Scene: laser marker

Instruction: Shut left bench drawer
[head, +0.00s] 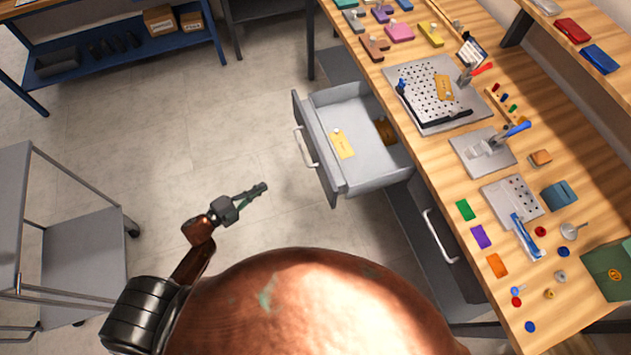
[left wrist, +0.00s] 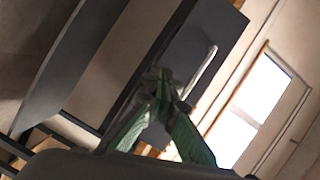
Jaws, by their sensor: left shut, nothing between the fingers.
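The left bench drawer (head: 345,180) is grey and stands pulled out from under the wooden bench in the head view. Its pale handle (head: 304,147) is on the front panel, facing left. My right gripper is not in view.
Another drawer with a pale handle (head: 440,236) is closed under the bench, nearer to me. The bench top (head: 535,130) holds tools, plates and coloured tags. A grey cart (head: 85,235) stands at left. The floor (head: 200,130) left of the open drawer is clear.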

